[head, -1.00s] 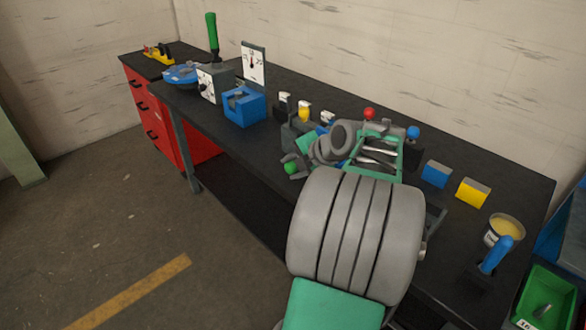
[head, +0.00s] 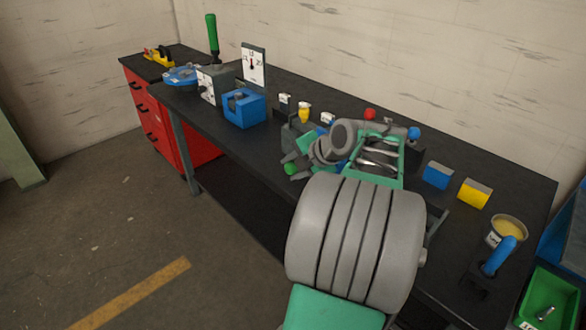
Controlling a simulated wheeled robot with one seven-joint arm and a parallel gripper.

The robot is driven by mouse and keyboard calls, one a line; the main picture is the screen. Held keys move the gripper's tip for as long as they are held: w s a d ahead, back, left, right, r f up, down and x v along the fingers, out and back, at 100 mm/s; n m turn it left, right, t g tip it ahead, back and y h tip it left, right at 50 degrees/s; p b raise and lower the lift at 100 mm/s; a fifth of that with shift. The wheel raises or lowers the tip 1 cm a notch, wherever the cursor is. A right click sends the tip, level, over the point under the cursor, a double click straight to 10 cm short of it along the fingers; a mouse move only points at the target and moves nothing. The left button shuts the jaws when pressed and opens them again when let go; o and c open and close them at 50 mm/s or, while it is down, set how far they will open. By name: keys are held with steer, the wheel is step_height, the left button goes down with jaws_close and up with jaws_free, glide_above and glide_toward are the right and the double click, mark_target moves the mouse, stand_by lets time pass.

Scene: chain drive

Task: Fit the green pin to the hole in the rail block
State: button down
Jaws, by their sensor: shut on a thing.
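The green pin (head: 291,169) shows only as a small round green end at the tip of my gripper (head: 296,164). My gripper is shut on it, near the front edge of the bench. The pin's shaft is hidden or too small to make out. A dark grey block (head: 290,131), which seems to be the rail block, stands just behind my gripper and is partly covered by it. Its hole is not visible, and I cannot tell whether the pin touches the block.
My arm covers the bench's middle front. A green tray (head: 402,163) with metal parts lies behind it. Red (head: 370,114) and blue (head: 414,133) knobs stand near it. Blue (head: 437,175) and yellow (head: 474,193) blocks are at right, a blue fixture (head: 244,108) at left.

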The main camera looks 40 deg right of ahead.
steer(key=shift+w+d+p, duration=0.15)
steer(key=shift+d+p, duration=0.35)
steer(key=shift+d, duration=4.5)
steer(key=c, duration=0.9)
jaws_free()
steer(key=v, duration=0.8)
